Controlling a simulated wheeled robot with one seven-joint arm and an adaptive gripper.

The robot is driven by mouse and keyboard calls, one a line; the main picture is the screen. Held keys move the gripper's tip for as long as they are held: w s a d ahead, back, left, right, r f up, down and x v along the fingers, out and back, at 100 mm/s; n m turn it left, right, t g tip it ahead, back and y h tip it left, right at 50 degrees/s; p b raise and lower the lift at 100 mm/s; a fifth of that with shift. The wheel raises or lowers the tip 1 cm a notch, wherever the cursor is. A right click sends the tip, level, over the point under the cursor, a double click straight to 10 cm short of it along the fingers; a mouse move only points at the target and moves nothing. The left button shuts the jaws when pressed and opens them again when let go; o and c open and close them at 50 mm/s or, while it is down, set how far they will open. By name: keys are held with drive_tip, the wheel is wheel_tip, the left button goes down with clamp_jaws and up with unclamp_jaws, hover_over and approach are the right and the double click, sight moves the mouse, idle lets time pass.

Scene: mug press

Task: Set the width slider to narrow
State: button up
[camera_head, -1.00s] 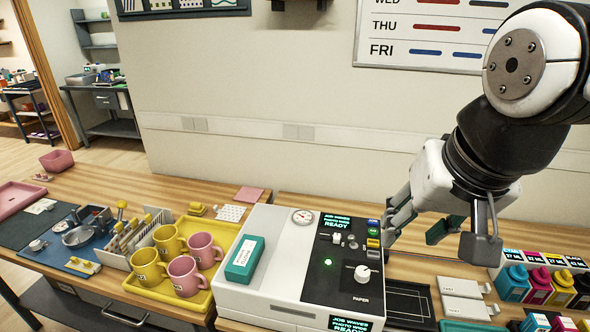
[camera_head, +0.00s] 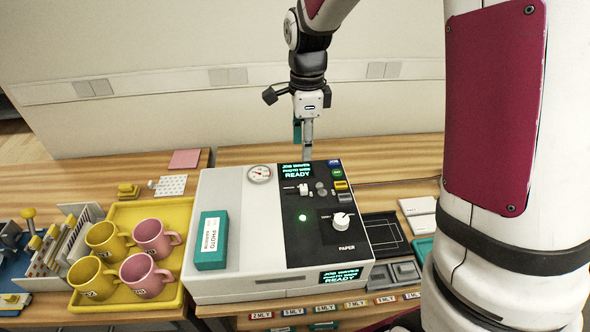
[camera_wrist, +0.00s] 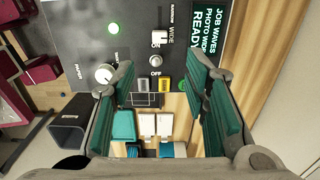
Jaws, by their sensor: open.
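The width slider (camera_head: 303,189) is a small white knob on the black panel of the press (camera_head: 232,195). In the wrist view the slider (camera_wrist: 160,37) sits by the WIDE label, with the other label at the far end of its track. The upper display (camera_head: 297,171) reads JOB WAVES, PHOTO WIDE, READY. My gripper (camera_head: 303,145) is above the back edge of the press, behind the slider and apart from it. In the wrist view my gripper (camera_wrist: 170,82) has its teal-padded fingers spread, with nothing held between them.
The paper knob (camera_head: 342,221), a green light (camera_head: 302,218) and coloured buttons (camera_head: 340,185) share the panel. A teal photo box (camera_head: 211,240) lies on the press. A yellow tray (camera_head: 178,212) with mugs stands left. Open bench lies behind the press.

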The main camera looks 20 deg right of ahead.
sight(304, 187)
wheel_tip(304, 187, down, 14)
drive_tip(key=shift+r+p, duration=0.15)
drive_tip(key=shift+p, duration=0.7)
